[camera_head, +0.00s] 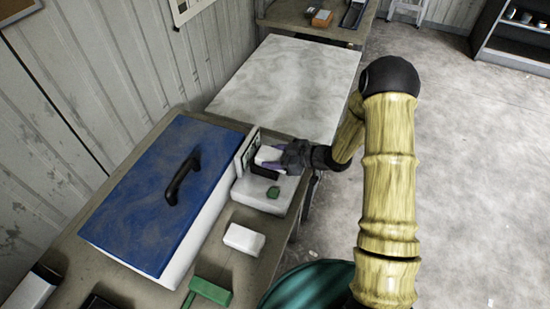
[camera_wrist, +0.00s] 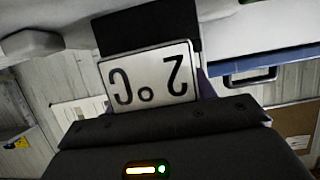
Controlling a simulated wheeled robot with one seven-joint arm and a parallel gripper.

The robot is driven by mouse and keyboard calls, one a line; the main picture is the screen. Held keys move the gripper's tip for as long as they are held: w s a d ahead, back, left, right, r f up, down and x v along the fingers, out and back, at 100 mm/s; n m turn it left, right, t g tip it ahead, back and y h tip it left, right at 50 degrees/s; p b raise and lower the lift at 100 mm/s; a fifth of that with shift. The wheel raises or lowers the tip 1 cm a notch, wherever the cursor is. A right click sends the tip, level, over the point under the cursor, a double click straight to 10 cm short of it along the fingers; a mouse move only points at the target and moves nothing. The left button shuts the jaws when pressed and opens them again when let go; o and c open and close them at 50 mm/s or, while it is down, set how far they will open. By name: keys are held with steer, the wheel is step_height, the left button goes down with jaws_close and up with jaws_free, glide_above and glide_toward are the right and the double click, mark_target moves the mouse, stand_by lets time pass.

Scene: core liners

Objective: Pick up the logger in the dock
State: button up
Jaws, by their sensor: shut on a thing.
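The logger (camera_head: 267,154) is a small white block at the right end of the blue-lidded box in the head view. In the wrist view its pale face (camera_wrist: 150,76) reads "2°C" upside down. My gripper (camera_head: 274,158), with dark body and purple fingers, is shut on it, and slivers of purple finger show at its sides in the wrist view. A dark block (camera_wrist: 147,31), which may be part of the dock, lies just beyond the logger. Whether the logger still sits in the dock or is clear of it, I cannot tell.
A blue-lidded box (camera_head: 160,205) with a black handle fills the bench's left side. An upright black-and-white panel (camera_head: 247,147) stands beside the logger. A pale slab (camera_head: 290,85) lies beyond.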

mark_target(274, 156)
step_height(274, 156, up, 10)
steer(key=shift+b, duration=0.75)
